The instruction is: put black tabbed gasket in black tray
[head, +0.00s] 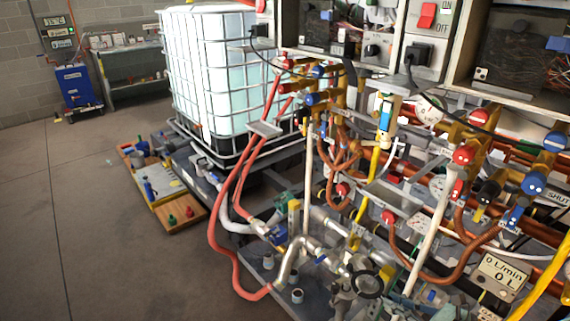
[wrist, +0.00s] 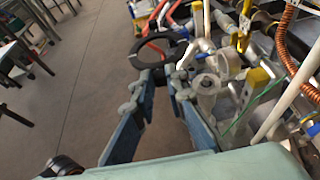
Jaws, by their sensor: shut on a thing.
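The black tabbed gasket (wrist: 166,42) is a dark ring in the upper middle of the wrist view. My gripper (wrist: 163,74) is shut on the near edge of the ring, which sticks out beyond the fingertips. The blue-grey fingers reach up from the lower part of the wrist view. The head view shows a dark round shape (head: 367,284) low among the pipes; I cannot tell whether it is the gasket. I cannot pick out the black tray in either view.
Copper and white pipes with red and blue valves (head: 464,155) crowd the right side. A caged white water tank (head: 215,80) stands behind. Boards with small parts (head: 165,190) lie on the floor at left. The concrete floor (head: 80,220) is open there.

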